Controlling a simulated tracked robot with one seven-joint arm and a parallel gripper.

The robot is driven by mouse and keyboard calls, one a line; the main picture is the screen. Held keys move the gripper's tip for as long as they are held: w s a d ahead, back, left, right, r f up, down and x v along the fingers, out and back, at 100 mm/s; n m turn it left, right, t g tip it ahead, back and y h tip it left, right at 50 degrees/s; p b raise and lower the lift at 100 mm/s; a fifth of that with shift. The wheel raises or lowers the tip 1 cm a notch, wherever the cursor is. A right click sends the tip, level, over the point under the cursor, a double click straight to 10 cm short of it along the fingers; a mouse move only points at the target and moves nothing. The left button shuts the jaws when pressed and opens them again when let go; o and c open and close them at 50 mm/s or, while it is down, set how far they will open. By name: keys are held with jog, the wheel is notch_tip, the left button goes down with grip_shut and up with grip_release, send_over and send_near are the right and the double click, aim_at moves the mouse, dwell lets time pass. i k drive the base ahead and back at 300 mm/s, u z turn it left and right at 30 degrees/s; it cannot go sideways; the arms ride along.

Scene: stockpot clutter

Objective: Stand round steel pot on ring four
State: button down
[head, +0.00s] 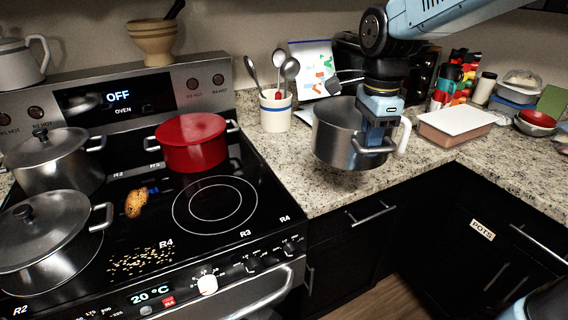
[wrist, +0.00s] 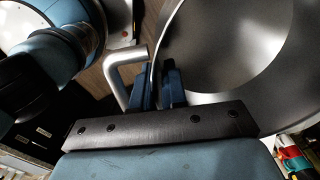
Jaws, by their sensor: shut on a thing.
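The round steel pot (head: 338,136) hangs in the air over the front edge of the granite counter, roughly upright. In the wrist view the jaws (wrist: 168,86) meet the pot wall beside a bent metal handle, and the pot (wrist: 230,50) looks empty inside. The stove's front right ring (head: 215,203) is bare. A label R4 (head: 166,244) is on the glass left of it; R3 and another R4 are on the front edge.
A red pot (head: 192,145) stands on the rear right of the stove. Lidded steel pots (head: 48,240) fill the left side. A potato-like lump (head: 136,203) and scattered crumbs (head: 140,263) lie on the glass. A utensil crock (head: 275,111) stands between stove and held pot.

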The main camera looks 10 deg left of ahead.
aim_at(218, 205)
jog(key=k, duration=1)
jog(key=u, duration=0.5)
jog(key=i, duration=0.65)
jog(key=u, duration=0.15)
